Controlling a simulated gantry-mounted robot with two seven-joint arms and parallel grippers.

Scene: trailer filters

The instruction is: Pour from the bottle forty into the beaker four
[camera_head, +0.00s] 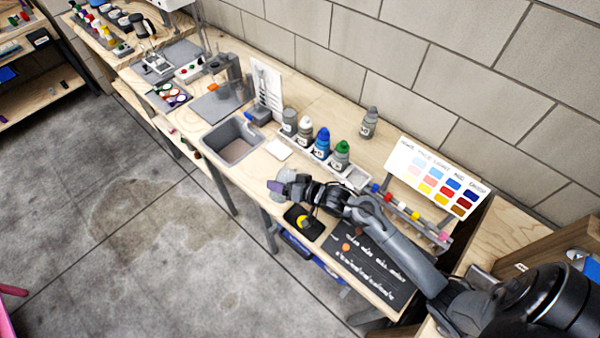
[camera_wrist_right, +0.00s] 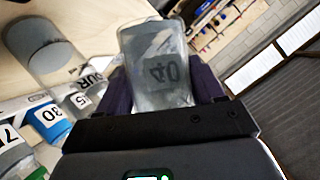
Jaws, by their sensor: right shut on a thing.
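My right gripper (camera_head: 282,188) is shut on the grey translucent bottle forty (camera_wrist_right: 158,65), above the front part of the bench. In the right wrist view, the bottle sits between the dark purple fingers (camera_wrist_right: 160,92). Its "40" label reads upside down there, unlike the labels of the standing bottles, so it looks heavily tipped. Whether the bottle's mouth is over the beaker, and whether anything flows, I cannot see. My left gripper is not in view.
A tray row holds grey bottles, a blue-capped bottle (camera_head: 322,145) and a green-capped bottle (camera_head: 341,156) behind my gripper. Another grey bottle (camera_head: 369,124) stands near the wall. A sink (camera_head: 236,140) lies left; a yellow-and-black item (camera_head: 303,222) and dark board (camera_head: 368,265) lie nearby.

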